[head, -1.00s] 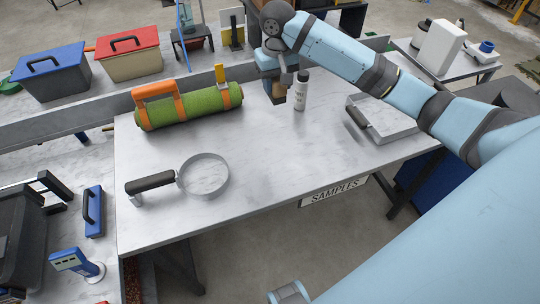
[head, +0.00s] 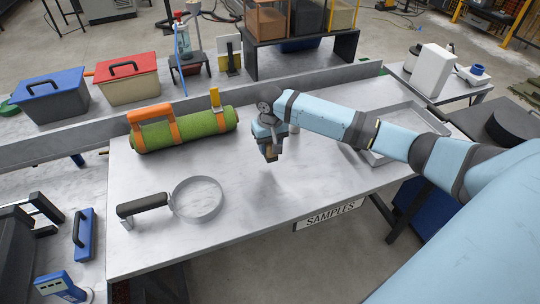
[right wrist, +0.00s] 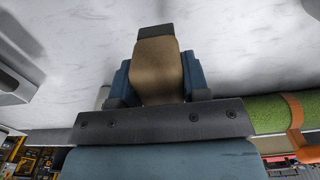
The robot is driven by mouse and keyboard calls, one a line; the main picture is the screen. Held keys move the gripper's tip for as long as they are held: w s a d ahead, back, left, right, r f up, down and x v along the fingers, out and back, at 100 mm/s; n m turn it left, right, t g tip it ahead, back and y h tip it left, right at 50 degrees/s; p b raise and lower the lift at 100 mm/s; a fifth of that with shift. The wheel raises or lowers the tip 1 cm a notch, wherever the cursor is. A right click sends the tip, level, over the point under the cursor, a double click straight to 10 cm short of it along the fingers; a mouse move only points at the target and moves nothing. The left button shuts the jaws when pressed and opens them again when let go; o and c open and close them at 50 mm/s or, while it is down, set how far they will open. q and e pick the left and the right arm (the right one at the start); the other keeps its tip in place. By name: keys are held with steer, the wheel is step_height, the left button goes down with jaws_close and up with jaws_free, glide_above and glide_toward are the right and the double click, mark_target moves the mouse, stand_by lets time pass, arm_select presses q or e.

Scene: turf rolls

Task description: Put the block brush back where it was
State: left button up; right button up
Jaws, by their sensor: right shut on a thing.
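My right gripper (head: 269,148) is shut on the block brush (head: 271,155) and holds it over the middle of the marble-look table. Only a small brown part of the brush shows below the jaws in the head view. In the right wrist view, the brush's tan-brown block (right wrist: 159,70) sits between the blue-grey fingers, with a dark band at its far end. I cannot tell exactly how far the brush is above the table top (head: 230,245). My left gripper is not in view.
A green turf roll (head: 195,130) with orange straps lies behind and left. A round sieve-like ring with a dark handle (head: 143,205) lies front left. A shallow metal tray (head: 395,150) lies right, partly behind my arm. The front middle of the table is clear.

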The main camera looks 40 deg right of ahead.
mark_target(270, 155)
steer(key=shift+f, duration=0.6)
step_height(270, 155, down, 3)
steer(key=shift+f, duration=0.3)
steer(key=o, duration=0.9)
steer(key=shift+f, duration=0.1)
steer(key=shift+r, duration=0.2)
step_height(270, 155, up, 12)
steer(key=shift+f, duration=0.1)
